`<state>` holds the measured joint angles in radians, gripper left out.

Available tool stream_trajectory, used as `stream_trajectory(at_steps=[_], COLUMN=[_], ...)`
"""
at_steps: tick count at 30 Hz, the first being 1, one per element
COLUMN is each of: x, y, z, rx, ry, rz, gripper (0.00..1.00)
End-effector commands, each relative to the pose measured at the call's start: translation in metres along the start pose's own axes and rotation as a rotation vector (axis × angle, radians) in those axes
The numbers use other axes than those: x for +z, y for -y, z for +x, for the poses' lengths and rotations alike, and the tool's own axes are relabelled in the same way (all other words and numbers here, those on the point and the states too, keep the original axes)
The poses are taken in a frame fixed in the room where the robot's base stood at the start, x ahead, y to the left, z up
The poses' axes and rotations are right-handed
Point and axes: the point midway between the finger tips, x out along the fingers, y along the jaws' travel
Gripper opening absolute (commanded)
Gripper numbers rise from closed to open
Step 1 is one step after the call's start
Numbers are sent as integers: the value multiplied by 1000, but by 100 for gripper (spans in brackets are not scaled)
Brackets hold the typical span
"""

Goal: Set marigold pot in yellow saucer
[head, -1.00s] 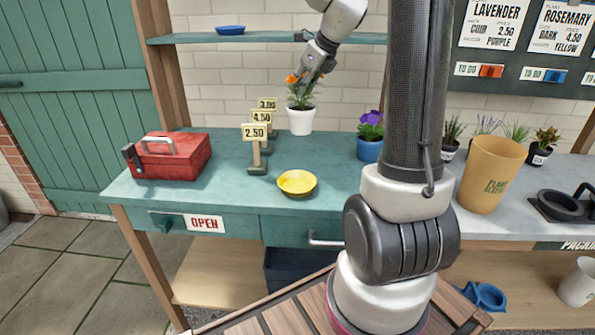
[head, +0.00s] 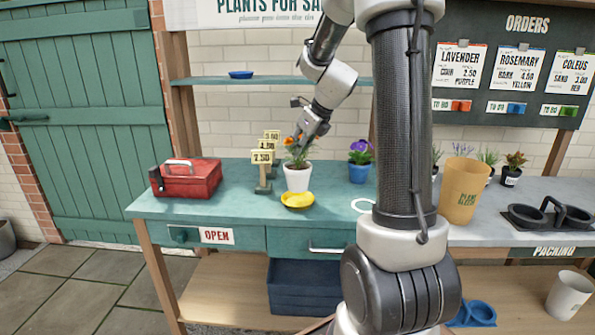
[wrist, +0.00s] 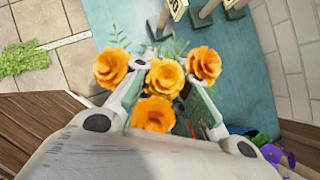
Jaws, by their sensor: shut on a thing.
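The marigold pot is a white pot (head: 297,177) with orange flowers, upright in the head view. My gripper (head: 303,143) comes down from above and is shut on the plant pot among the flowers. The yellow saucer (head: 297,202) lies on the green bench directly below and in front of the pot in the picture. The pot's base meets the saucer's back rim in the picture; I cannot tell whether it touches or hangs just above. In the wrist view the orange marigolds (wrist: 165,77) fill the space between my fingers and hide the pot; the saucer is not visible there.
Price signs (head: 263,158) stand close left of the pot. A blue pot with purple flowers (head: 359,172) stands to the right. A red toolbox (head: 190,181) is at the left. A white ring (head: 363,206) marks the bench right of the saucer. A tan planter (head: 463,190) stands farther right.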

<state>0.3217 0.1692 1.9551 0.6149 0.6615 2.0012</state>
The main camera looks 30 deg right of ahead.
Motion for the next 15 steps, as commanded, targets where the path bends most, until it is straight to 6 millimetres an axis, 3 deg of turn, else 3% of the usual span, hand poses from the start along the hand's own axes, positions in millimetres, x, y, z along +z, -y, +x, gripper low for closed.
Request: stream_trajectory(at_steps=[9,15], x=[-21,-25], y=[0,0], z=[34,39], rx=[0,-2], ry=[0,2], rz=[0,-2], gripper=[0,0])
